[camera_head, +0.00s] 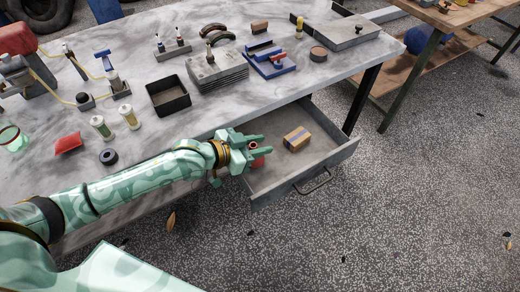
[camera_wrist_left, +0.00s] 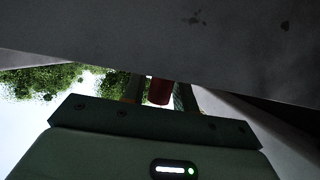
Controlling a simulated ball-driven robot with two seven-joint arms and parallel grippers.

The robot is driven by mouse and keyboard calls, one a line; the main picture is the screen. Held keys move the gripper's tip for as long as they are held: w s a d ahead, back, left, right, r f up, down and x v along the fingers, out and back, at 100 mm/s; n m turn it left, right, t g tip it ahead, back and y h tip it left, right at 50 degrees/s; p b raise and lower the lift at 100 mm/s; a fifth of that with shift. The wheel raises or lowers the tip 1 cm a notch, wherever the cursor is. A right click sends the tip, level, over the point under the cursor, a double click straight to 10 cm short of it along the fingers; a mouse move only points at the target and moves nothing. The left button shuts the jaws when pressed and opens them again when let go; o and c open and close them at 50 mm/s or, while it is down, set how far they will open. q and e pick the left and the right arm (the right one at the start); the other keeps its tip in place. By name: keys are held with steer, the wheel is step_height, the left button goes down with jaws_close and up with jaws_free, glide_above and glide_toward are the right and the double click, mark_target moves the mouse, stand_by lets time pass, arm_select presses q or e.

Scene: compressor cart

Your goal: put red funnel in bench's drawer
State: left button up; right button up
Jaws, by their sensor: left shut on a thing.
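The bench's drawer (camera_head: 326,160) is pulled open below the bench top. My left gripper (camera_head: 262,152) is over the left part of the drawer, shut on the red funnel (camera_head: 257,161). Only a small part of the funnel shows between and below the fingers; the rest is hidden by the gripper. In the left wrist view the red funnel (camera_wrist_left: 159,91) shows as a dark red piece between the fingers. I cannot tell whether it touches the drawer floor. My right gripper is not in view.
A small cardboard box (camera_head: 297,138) with a dark stripe lies in the drawer, right of my gripper. The bench top (camera_head: 160,135) carries a black tray (camera_head: 168,97), stacked grey plates (camera_head: 218,75) and a blue fixture (camera_head: 270,60). The drawer's front right is clear.

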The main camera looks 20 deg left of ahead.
arm_select(q)
step_height(320, 180, down, 2)
steer(key=shift+f+b, duration=0.2)
steer(key=shift+b, duration=0.15)
steer(key=shift+w, duration=0.1)
steer(key=shift+c, duration=0.5)
steer(key=shift+r, duration=0.2)
steer(key=shift+f, duration=0.1)
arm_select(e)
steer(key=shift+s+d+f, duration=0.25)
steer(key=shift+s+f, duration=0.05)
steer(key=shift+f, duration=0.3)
arm_select(q)
steer(key=o, duration=1.1)
steer(key=shift+c, duration=0.2)
